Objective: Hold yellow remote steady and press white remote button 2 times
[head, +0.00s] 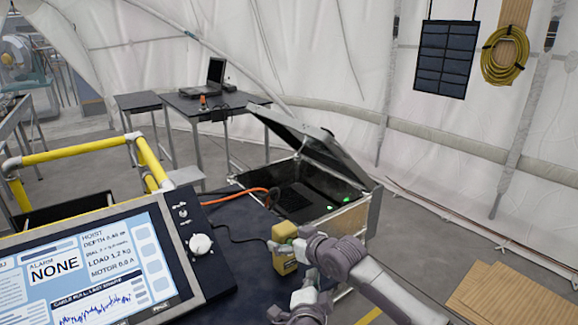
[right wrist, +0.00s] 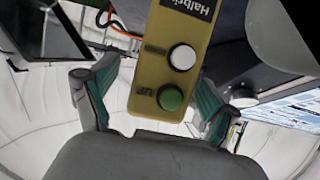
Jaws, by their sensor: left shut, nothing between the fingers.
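The yellow remote (head: 284,232) stands upright in front of the open case in the head view. In the right wrist view the yellow remote (right wrist: 165,60) shows a white round button (right wrist: 182,57) and, below it, a green one (right wrist: 170,97) marked UP. My right gripper (head: 286,247) is at the remote. In its wrist view the two fingers (right wrist: 158,88) stand open on either side of it, with a gap on the left and little gap on the right. My left gripper (head: 306,281) is shut and empty, just below the remote. Its tip is partly unclear.
An open metal case (head: 345,218) with green lights stands behind the remote on the dark table (head: 245,268). A hoist screen console (head: 218,268) with a white knob is at left. An orange cable (head: 237,192) runs to the case.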

